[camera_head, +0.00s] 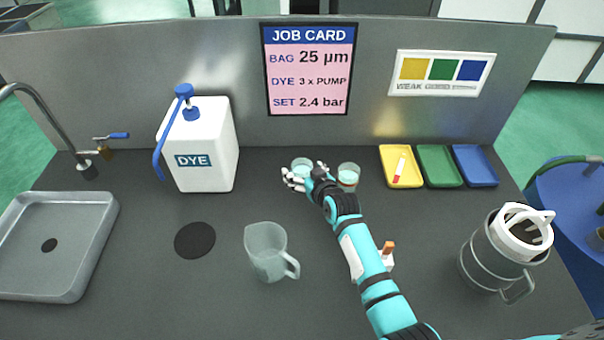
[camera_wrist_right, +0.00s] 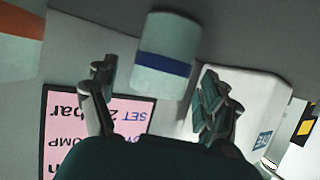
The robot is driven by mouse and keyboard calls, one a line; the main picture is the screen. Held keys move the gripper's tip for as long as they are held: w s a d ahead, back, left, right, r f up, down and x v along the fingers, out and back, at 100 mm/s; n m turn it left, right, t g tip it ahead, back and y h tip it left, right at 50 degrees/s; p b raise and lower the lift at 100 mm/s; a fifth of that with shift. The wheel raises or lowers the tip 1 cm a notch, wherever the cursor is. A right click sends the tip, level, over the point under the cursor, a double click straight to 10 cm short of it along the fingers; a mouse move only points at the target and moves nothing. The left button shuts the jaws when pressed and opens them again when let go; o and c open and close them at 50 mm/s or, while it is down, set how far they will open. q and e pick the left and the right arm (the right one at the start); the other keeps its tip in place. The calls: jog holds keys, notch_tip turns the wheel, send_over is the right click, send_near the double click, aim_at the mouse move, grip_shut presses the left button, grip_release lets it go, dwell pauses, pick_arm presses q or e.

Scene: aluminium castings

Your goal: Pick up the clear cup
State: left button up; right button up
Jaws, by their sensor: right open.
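Two small clear cups stand near the back panel. One cup (camera_head: 302,165) has a blue band in the right wrist view (camera_wrist_right: 167,50); the other cup (camera_head: 348,174) has an orange-red band and shows partly at the left of the wrist view (camera_wrist_right: 20,25). My right gripper (camera_head: 303,178) is open at the blue-banded cup, which stands between and beyond its fingers in the wrist view (camera_wrist_right: 158,80). A gap shows on each side of that cup. The gripper hides its lower part in the head view. My left gripper is not in view.
A clear jug (camera_head: 266,250) stands left of my right forearm. A white DYE bottle (camera_head: 208,150) is at the back left. Yellow (camera_head: 388,165), green (camera_head: 437,165) and blue (camera_head: 475,165) trays lie right of the cups. A metal pot (camera_head: 483,258) stands at right, a sink (camera_head: 100,235) at left.

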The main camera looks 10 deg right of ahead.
jog(key=shift+x, duration=1.1)
jog(key=shift+s, duration=0.1)
jog(key=c, duration=1.3)
jog(key=shift+c, duration=0.2)
